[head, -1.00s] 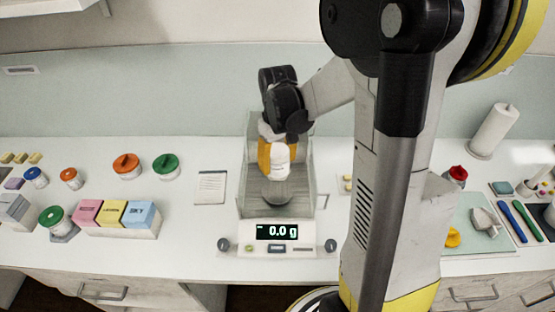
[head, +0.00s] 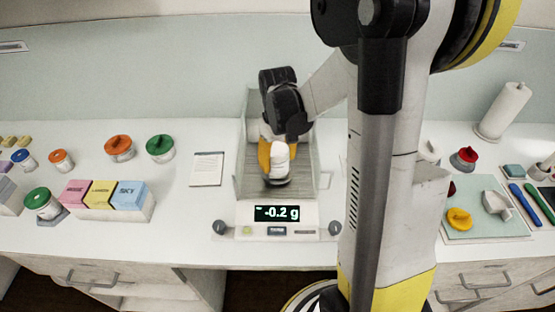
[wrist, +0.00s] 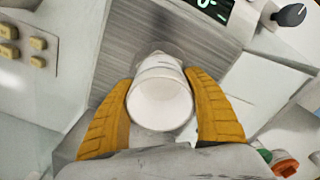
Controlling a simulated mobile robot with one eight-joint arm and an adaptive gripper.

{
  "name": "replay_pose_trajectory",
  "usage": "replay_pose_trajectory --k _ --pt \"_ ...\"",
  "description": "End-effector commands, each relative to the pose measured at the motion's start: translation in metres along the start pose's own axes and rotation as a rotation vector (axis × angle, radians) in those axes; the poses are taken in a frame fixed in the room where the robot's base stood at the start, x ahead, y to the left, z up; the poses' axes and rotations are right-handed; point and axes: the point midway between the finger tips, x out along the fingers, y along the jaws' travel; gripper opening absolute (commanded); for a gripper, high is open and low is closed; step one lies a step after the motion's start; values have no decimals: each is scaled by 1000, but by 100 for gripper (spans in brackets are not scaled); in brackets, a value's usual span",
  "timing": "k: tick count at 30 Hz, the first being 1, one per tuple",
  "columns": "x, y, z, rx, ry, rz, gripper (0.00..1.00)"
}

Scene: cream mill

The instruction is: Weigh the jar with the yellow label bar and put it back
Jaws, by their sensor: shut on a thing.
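A white, round jar (wrist: 160,103) is between the two yellow fingers of my gripper (wrist: 162,108), which is shut on it. Its label bar cannot be made out. In the head view the jar (head: 279,152) is inside the scale's clear-walled chamber, just over or on the pan (head: 277,182); I cannot tell if it touches. My gripper (head: 272,154) reaches in from above. The scale (head: 300,230) reads -0.2 g on its display (head: 277,213).
Jars with orange, green and blue lids stand on the left, near pink, yellow and blue boxes (head: 105,199). A note card (head: 207,169) lies left of the scale. At right, a yellow lid (head: 459,219) and a white dish (head: 497,203) lie on a pale mat (head: 480,233).

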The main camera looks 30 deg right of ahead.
Motion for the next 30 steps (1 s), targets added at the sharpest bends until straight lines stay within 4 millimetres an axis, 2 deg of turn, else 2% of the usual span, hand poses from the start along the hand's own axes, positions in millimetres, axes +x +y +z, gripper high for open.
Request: replay_pose_trajectory --k 21,22,24,30 --pt "5 0 0 0 0 0 28" --pt "5 0 0 0 0 0 66" --pt "5 0 0 0 0 0 85" --pt "5 0 0 0 0 0 85"
